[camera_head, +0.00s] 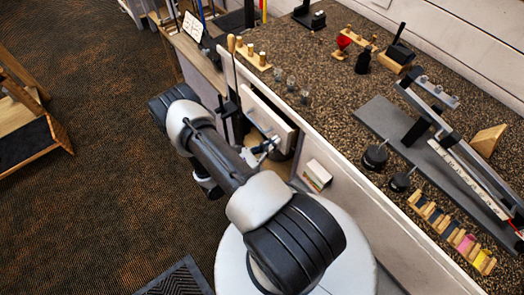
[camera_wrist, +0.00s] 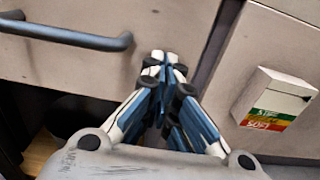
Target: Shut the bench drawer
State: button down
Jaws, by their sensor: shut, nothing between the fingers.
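The bench drawer's pale front (camera_head: 266,118) is on the near side of the bench, just beyond my arm in the head view. It looks to stand out from the bench side, though my arm hides part of it. In the wrist view the drawer front (camera_wrist: 120,70) fills the upper left, with a dark bar handle (camera_wrist: 70,36) at its left. My gripper (camera_wrist: 166,62) is shut and empty, its fingertips at the lower right part of the front, right of the handle. I cannot tell whether they touch. In the head view my gripper (camera_head: 272,144) is beside the front's lower edge.
A small white box with coloured bands (camera_head: 317,175) is on the bench side right of the drawer, also in the wrist view (camera_wrist: 273,98). The speckled bench top (camera_head: 340,100) holds tools. Carpet (camera_head: 90,200) is open at left.

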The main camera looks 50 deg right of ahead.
aim_at(282, 138)
jog(key=shift+x, duration=2.25)
jog(key=shift+r, duration=0.1)
jog(key=shift+w, duration=0.1)
jog(key=shift+a, duration=0.15)
jog(key=v, duration=1.3)
jog(key=shift+a+p, duration=0.4)
jog(key=shift+a, duration=0.05)
